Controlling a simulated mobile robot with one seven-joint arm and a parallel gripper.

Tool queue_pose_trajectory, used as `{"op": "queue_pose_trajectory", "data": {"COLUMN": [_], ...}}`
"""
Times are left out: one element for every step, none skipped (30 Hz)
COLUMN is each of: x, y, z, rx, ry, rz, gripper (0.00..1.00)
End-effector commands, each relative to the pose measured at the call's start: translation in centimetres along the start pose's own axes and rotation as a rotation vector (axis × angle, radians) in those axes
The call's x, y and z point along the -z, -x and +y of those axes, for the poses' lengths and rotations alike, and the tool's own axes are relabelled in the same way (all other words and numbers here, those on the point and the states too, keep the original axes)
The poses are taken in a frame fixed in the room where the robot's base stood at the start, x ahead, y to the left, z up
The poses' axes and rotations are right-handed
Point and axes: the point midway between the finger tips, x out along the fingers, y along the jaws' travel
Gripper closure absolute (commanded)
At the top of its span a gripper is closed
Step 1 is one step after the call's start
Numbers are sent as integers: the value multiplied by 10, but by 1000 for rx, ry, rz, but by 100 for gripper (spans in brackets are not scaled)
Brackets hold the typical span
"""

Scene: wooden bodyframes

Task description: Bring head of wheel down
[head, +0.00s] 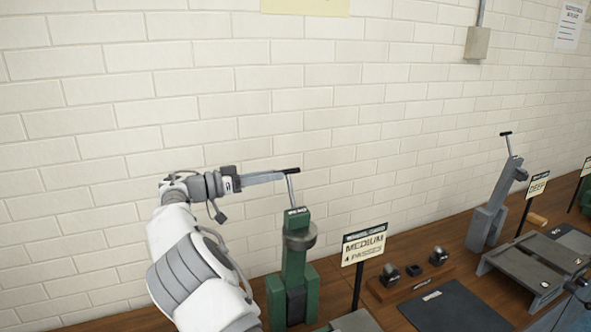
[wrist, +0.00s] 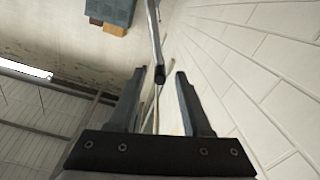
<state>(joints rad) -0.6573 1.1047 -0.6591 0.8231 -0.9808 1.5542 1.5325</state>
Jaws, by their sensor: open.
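The green wheel machine (head: 293,262) stands upright on the wooden bench in the head view, with a dark grey round part at its head (head: 300,237). A thin metal lever (head: 292,189) rises from its top, ending in a black crossbar grip (head: 291,170). My gripper (head: 283,175) reaches in from the left at the height of the grip. In the wrist view, my gripper (wrist: 160,73) is open, and the lever's dark-ended bar (wrist: 155,35) reaches between the fingertips. A gap shows on both sides, and I cannot tell whether either finger touches it.
A "MEDIUM" sign (head: 364,248) stands just right of the green machine. A wooden block with dark rollers (head: 411,277) and a dark mat (head: 455,308) lie further right. A grey machine (head: 490,212) with a similar lever stands beyond. The white brick wall (head: 200,110) is behind.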

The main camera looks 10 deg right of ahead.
Motion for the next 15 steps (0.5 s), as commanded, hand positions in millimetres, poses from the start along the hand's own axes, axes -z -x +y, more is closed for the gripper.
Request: {"op": "queue_pose_trajectory", "data": {"x": [2,2,2,2,2,2,2,2,2,1,1,1,0,0,0], "y": [-13,-19,-27,-33,-38,-45,-49,-53,-58,-61,-64,-67,-68,-70,-71], "z": [2,2,2,1,2,2,1,1,1,1,1,1,1,0,0], "rx": [-5,-3,-4,-3,-4,-3,-2,-2,-3,-2,-2,-2,-1,-1,-1], "ry": [2,2,2,1,0,1,1,1,1,0,0,0,0,0,0], "rz": [-2,-3,-2,-2,-1,-1,-1,-1,-1,-1,-1,-1,-1,-1,-1], "gripper": [52,52,52,52,52,52,52,52,52,52,52,52,52,52,52]}}
